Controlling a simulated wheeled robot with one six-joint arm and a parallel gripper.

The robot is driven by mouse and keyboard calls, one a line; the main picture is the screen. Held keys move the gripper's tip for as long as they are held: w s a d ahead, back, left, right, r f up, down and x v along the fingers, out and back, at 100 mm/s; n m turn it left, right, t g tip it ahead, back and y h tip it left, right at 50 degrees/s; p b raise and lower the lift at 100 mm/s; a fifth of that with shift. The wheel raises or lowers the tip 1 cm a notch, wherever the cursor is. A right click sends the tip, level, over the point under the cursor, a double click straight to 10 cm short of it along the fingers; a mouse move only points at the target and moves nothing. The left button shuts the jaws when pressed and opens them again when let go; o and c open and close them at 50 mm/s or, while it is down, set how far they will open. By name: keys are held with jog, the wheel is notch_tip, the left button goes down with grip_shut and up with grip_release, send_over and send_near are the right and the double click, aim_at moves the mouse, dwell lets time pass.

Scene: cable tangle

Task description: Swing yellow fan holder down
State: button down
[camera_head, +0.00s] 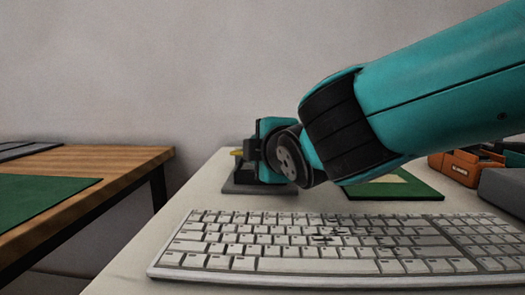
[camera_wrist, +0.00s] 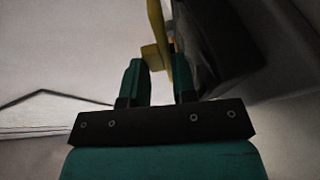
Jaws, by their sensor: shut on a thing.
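The yellow fan holder (camera_wrist: 156,32) is at the top middle of the wrist view, and its lower part runs down between my fingers. My gripper (camera_wrist: 160,72) is shut on it, with a teal finger on each side. In the head view a small bit of yellow (camera_head: 237,153) shows just left of my gripper (camera_head: 250,150); my wrist hides the rest. A dark grey base (camera_head: 258,189) lies on the table below my gripper. In the wrist view a dark body (camera_wrist: 218,40) stands right beside the holder. The fan itself cannot be made out.
A white keyboard (camera_head: 300,243) lies across the front of the white table. A green board (camera_head: 400,190) lies behind it, partly under my arm. An orange item (camera_head: 460,166) and a grey box (camera_head: 503,188) are at the right. A wooden table (camera_head: 100,170) stands left, across a gap.

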jog(key=shift+f, duration=0.35)
jog(key=c, duration=1.1)
grip_release()
jog(key=shift+r, duration=0.1)
jog(key=shift+s, duration=0.25)
jog(key=p+v, duration=0.3)
jog(key=v, duration=1.2)
jog(key=shift+s+r, duration=0.25)
jog(key=shift+s, duration=0.05)
jog(key=shift+s+d+r, duration=0.1)
jog(key=shift+s+d, duration=0.25)
jog(key=shift+s, duration=0.25)
